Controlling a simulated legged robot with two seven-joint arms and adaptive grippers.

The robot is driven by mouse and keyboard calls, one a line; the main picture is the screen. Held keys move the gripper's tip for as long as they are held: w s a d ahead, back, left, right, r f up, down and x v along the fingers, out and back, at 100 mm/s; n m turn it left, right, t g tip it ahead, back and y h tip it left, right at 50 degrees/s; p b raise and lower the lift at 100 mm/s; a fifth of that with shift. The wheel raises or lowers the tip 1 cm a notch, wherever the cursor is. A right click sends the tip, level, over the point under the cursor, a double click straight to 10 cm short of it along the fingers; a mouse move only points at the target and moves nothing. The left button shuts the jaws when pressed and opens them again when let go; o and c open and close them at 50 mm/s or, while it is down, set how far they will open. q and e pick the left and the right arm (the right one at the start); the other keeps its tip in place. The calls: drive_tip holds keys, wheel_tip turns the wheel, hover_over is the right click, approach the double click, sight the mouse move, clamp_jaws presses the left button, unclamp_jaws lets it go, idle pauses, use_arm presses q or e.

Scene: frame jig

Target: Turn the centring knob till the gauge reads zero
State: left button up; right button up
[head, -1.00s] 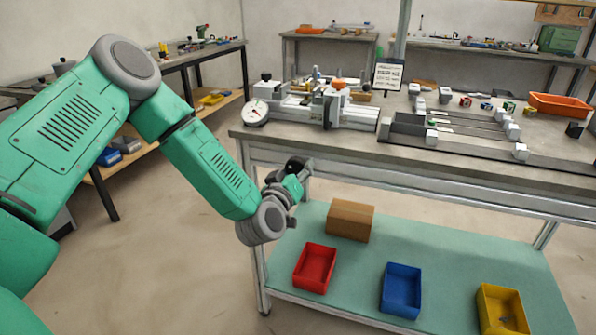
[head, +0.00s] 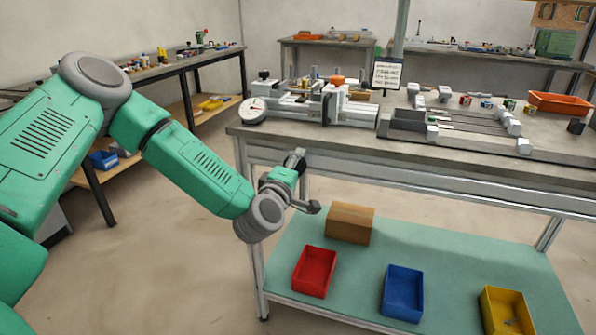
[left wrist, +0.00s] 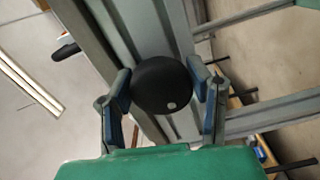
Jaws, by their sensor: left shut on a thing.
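The centring knob (left wrist: 162,86) is a round black knob with a small pale dot near its lower edge. In the left wrist view it sits between the two fingers of my left gripper (left wrist: 161,83), which is shut on it. In the head view my left gripper (head: 297,159) is at the front of the bench frame, under the top's edge, and the knob is hard to make out there. The gauge (head: 253,110) is a white round dial at the left front corner of the bench top. Its reading is too small to tell. My right gripper is not in view.
The bench top (head: 350,150) carries a metal jig (head: 355,112), rails with white blocks, a sign (head: 387,74) and an orange tray (head: 558,103). On the lower shelf (head: 450,255) are a cardboard box (head: 350,222) and red, blue and yellow bins.

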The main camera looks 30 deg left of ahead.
use_arm(q)
drive_tip(key=shift+s+a+f+n+b, duration=0.15)
drive_tip(key=shift+n+b, duration=0.25)
drive_tip(key=shift+n, duration=0.45)
drive_tip(key=shift+w+f+n+b, duration=0.1)
drive_tip(key=shift+n+b, duration=0.25)
drive_tip(key=shift+n, duration=0.5)
drive_tip(key=o, duration=1.2)
drive_tip(key=shift+s, duration=0.1)
drive_tip(key=shift+c, duration=0.2)
drive_tip(key=shift+a, duration=0.1)
drive_tip(key=shift+r, duration=0.1)
